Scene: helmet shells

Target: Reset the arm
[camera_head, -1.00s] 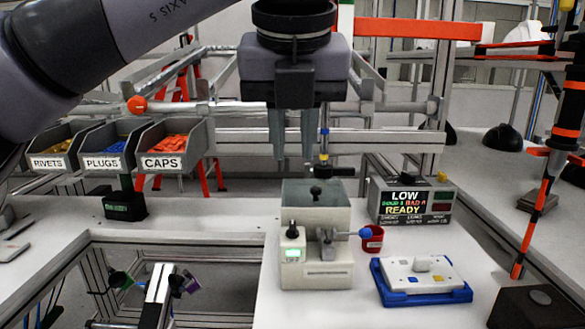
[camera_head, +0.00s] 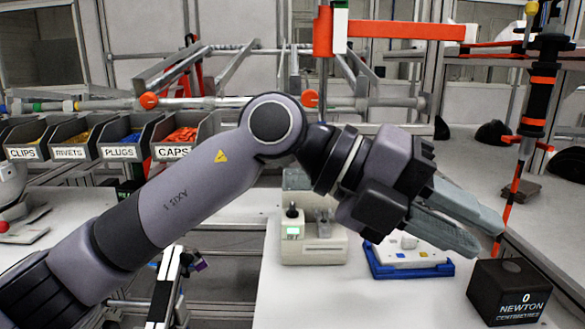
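My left arm comes in from the lower left and bends in front of the bench. My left gripper (camera_head: 488,226) points right and slightly down, over the right part of the white table. No held object shows. The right gripper is not in view.
Behind my gripper stand a beige press machine (camera_head: 314,246) and a blue tray with a white plate (camera_head: 410,268). A black force gauge box (camera_head: 509,291) sits front right. Labelled bins (camera_head: 123,152) line the left. An orange-banded pole (camera_head: 540,95) stands at right.

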